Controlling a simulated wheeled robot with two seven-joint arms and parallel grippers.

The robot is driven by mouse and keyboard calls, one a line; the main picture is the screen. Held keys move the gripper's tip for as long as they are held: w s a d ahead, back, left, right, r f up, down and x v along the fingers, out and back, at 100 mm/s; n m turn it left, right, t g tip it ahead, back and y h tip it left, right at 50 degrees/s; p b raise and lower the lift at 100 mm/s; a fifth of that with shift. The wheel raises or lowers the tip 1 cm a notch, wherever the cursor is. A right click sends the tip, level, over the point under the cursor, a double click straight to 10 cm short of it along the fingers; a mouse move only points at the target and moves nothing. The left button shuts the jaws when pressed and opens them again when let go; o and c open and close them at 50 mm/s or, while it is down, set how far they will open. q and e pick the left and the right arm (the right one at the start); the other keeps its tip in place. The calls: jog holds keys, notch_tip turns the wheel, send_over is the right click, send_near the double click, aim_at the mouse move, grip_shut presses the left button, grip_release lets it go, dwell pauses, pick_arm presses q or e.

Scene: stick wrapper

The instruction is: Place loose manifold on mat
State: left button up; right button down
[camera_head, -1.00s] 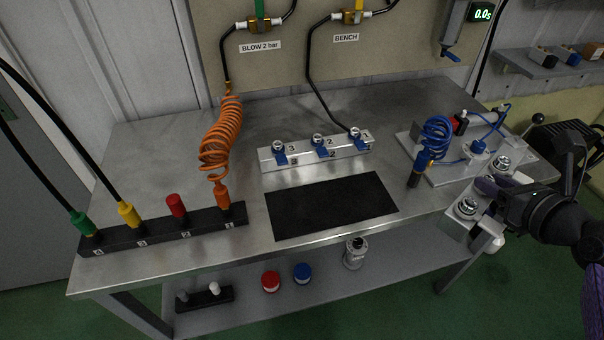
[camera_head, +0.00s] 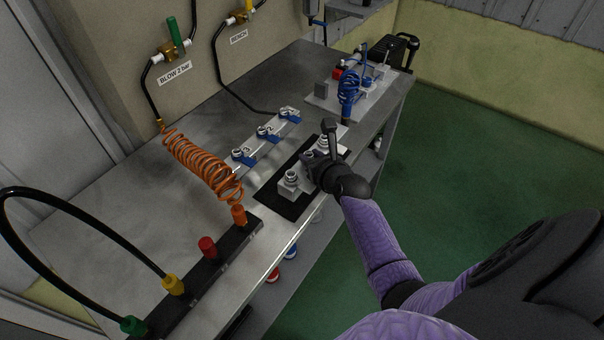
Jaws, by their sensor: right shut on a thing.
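The loose manifold (camera_head: 289,188) is a silver block with round metal fittings. My right gripper (camera_head: 313,165) is shut on its middle, with the ends showing on both sides. The manifold is over the black mat (camera_head: 268,189) on the metal bench, roughly along the mat's length. I cannot tell whether its underside touches the mat. The gripper and wrist hide the manifold's middle and part of the mat. My left gripper is not in view.
A fixed manifold with blue levers (camera_head: 267,133) lies just behind the mat. An orange coiled hose (camera_head: 200,165) runs to a black connector block (camera_head: 215,268) at the front left. A plate with a blue coil (camera_head: 348,92) sits at the far end.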

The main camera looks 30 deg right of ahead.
notch_tip(320, 180, down, 2)
jog(key=shift+f+b, duration=0.1)
jog(key=shift+b, duration=0.35)
notch_tip(320, 180, down, 3)
jog(key=shift+r+b, duration=0.1)
jog(key=shift+b, duration=0.8)
jog(key=shift+r, duration=0.15)
jog(key=shift+c, duration=2.2)
grip_release()
jog(key=shift+f, duration=0.2)
jog(key=shift+r, duration=0.1)
